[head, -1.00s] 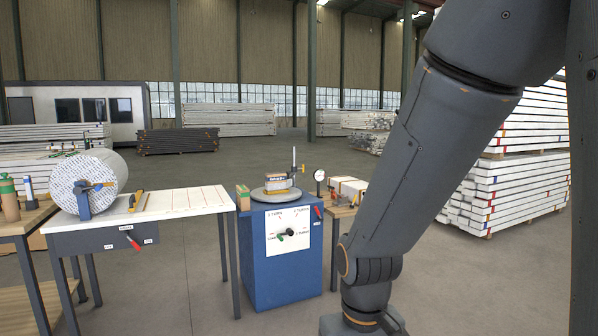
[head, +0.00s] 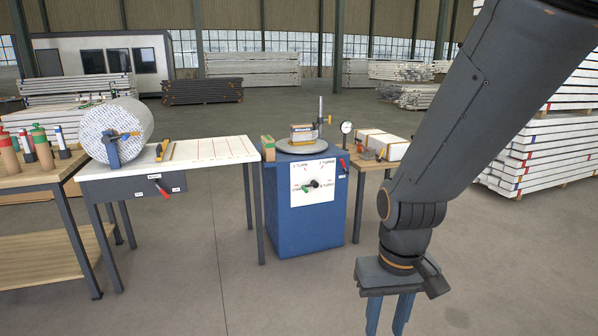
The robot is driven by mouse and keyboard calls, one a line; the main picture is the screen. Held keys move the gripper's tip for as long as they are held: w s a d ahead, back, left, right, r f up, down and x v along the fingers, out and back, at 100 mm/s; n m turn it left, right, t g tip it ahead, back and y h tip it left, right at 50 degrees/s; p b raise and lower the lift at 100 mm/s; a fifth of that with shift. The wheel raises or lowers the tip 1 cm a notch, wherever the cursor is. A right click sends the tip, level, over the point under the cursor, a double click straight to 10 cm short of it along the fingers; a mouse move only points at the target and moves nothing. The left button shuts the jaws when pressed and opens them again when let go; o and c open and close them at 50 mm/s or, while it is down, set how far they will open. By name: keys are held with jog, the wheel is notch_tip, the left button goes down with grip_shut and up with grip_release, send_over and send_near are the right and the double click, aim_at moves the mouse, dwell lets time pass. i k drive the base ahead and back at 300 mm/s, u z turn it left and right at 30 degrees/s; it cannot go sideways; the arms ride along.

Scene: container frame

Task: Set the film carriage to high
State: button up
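A blue cabinet (head: 285,222) carries a round grey turntable (head: 284,146) with a small strapped load (head: 302,132) on it. A thin upright post (head: 320,108) stands at the back right of the turntable. A small yellowish piece (head: 326,120) sits on the post; it may be the film carriage, but it is too small to tell its setting. A dial with a black knob (head: 313,184) is on the white front panel. A red lever (head: 342,163) is on the cabinet's right side. My gripper (head: 388,316) is open and empty, pointing down, right of and apart from the cabinet; its fingertips reach the bottom edge.
A white-topped table (head: 215,153) with a large film roll (head: 118,128) and a red-handled lever (head: 162,188) stands left. A wooden bench (head: 50,172) with bottles is further left. A small table (head: 371,163) with a gauge (head: 346,128) stands right. The floor in front is clear.

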aim_at(320, 121)
jog(key=z, duration=0.7)
jog(key=i, duration=1.9)
jog(key=z, duration=0.5)
jog(key=i, duration=2.1)
jog(key=u, duration=1.05)
jog(key=i, duration=1.4)
jog(key=u, duration=0.65)
